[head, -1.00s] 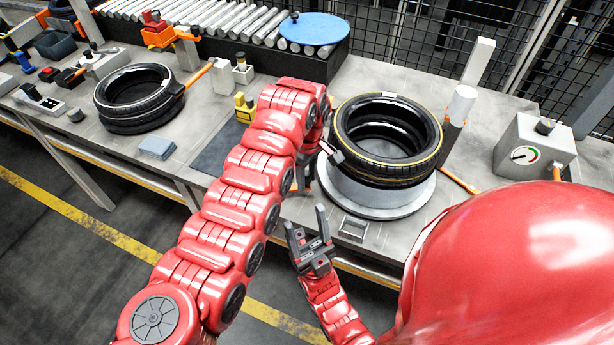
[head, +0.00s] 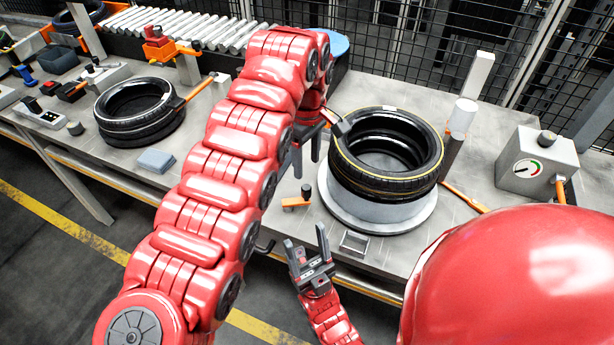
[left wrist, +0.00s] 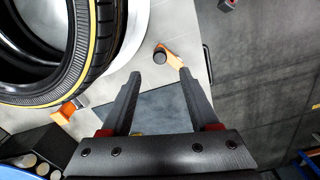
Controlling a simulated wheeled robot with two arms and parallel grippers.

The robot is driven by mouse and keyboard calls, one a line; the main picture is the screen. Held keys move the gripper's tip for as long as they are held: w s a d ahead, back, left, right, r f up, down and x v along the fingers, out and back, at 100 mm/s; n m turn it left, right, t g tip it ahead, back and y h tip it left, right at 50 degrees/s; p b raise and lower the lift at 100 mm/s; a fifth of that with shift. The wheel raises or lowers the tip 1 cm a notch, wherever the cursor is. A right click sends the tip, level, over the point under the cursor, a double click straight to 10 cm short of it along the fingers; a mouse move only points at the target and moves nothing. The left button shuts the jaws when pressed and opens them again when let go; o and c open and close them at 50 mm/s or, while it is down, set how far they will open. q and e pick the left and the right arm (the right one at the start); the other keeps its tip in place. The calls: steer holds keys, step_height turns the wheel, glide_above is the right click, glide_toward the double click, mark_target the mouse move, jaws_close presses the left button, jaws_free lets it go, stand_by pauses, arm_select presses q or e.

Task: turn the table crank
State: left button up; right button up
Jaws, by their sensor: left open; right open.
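A small orange crank (head: 297,202) with a black knob lies on the table left of the round turntable (head: 345,212). It also shows in the left wrist view (left wrist: 170,56), beyond the fingertips. A black tyre with a yellow line (head: 386,185) sits on the turntable. My left gripper (head: 306,170) is open and empty, above the table behind the crank and apart from it; its fingers (left wrist: 158,75) show in the left wrist view. My right gripper (head: 306,240) is open and empty, fingers up, in front of the table's front edge.
A grey box with a gauge (head: 537,165) and a white cylinder on a post (head: 462,117) stand on the right. Another tyre (head: 140,112) lies on the left table. A roller conveyor (head: 190,27) and mesh fence (head: 430,45) are behind. A small metal tray (head: 354,242) is near the front edge.

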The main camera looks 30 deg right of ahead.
arm_select(q)
step_height(320, 180, up, 6)
steer(key=p, duration=0.4)
steer(key=shift+r, duration=0.2)
